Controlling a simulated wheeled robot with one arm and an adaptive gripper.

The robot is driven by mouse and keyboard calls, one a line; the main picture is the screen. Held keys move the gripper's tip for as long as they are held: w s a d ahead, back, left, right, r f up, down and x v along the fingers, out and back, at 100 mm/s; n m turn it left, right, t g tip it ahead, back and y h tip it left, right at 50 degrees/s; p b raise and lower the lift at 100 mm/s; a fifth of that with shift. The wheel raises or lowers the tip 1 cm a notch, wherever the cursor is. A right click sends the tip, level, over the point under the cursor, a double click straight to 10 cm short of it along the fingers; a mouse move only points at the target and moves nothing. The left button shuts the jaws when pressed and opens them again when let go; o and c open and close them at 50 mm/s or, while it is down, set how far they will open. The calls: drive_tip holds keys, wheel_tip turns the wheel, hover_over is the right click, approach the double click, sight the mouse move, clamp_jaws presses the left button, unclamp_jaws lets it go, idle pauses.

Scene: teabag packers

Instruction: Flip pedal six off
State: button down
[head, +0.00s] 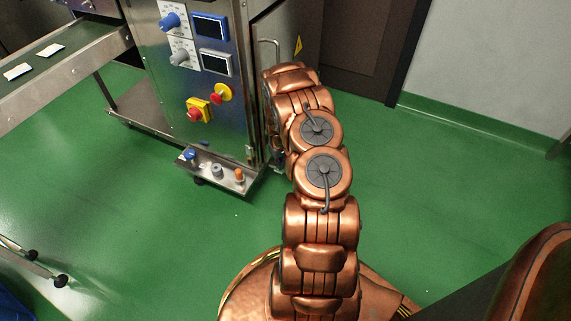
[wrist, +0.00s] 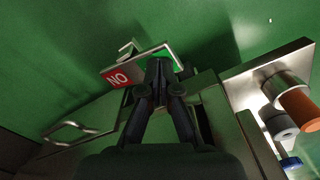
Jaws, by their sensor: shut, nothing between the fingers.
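My gripper (wrist: 158,70) is shut and empty in the wrist view. Its fingertips are at a bent metal bracket (wrist: 150,55) that carries a red plate marked "NO" (wrist: 117,78) and a green patch. I cannot tell whether they touch it. No number six is readable, so I cannot tell which part is pedal six. In the head view my arm hides the gripper beside the right side of the steel machine (head: 225,90).
A low steel shelf (head: 210,183) holds blue (head: 190,155), grey (head: 216,170) and orange (head: 239,175) knobs. Control dials and red and yellow buttons are on the machine front. A conveyor (head: 50,70) with white packets is at the left. Green floor is open at the right.

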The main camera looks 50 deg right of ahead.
drive_tip(key=shift+f, duration=1.05)
idle(0.7)
drive_tip(key=shift+r, duration=0.1)
drive_tip(key=shift+r+p, duration=1.65)
drive_tip(key=shift+r, duration=1.75)
drive_tip(key=shift+s, duration=0.1)
